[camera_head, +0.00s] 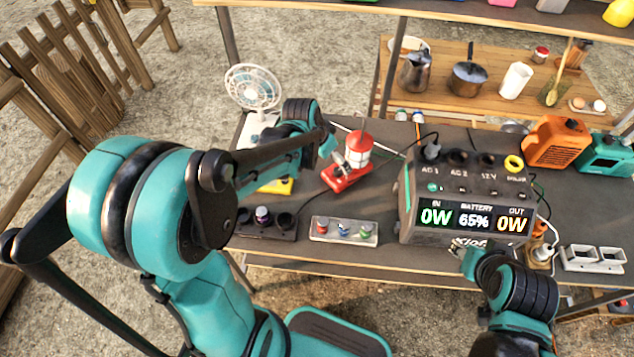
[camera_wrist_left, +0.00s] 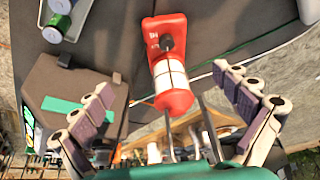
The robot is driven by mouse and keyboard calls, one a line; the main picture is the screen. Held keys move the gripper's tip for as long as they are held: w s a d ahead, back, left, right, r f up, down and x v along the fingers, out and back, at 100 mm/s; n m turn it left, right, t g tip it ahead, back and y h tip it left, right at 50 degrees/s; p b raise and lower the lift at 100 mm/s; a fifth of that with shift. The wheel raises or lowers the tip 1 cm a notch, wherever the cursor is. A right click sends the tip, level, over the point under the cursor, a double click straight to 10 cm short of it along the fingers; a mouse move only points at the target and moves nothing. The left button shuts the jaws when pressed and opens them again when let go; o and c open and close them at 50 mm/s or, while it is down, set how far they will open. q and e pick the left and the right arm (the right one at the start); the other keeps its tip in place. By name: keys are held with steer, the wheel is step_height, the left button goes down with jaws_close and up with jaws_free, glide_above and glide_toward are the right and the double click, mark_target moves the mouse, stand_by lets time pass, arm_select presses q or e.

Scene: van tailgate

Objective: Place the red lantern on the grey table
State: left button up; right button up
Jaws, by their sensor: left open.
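The red lantern (camera_head: 355,155), with a white caged globe, stands upright on the dark grey table (camera_head: 381,205), left of the power station. My left gripper (camera_head: 328,143) is beside the lantern, on its left. In the left wrist view the lantern (camera_wrist_left: 172,75) shows between the two spread fingers of the left gripper (camera_wrist_left: 168,115), with space on both sides. That gripper is open and holds nothing. My right gripper (camera_head: 468,252) is low in front of the power station; its fingers are too small and overlapped to read.
The power station (camera_head: 458,200) stands right of the lantern. A white fan (camera_head: 254,90) is behind my left arm. A tray of small jars (camera_head: 343,232) and a dark socket strip (camera_head: 265,224) lie near the front edge. Orange (camera_head: 556,142) and teal units stand at right.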

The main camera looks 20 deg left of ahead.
arm_select(q)
steer(key=s+d+r+n+t, duration=0.1)
steer(key=s+r+n, duration=0.1)
steer(key=s, duration=0.6)
steer(key=s+r+n+t+y, duration=0.1)
steer(key=s+r+n, duration=0.1)
steer(key=s+r, duration=0.3)
steer(key=s, duration=0.4)
steer(key=shift+d+r+n+t+y, duration=0.15)
steer(key=shift+d+n+t+y, duration=0.15)
steer(key=shift+d, duration=0.1)
steer(key=shift+s, duration=0.1)
stand_by(0.7)
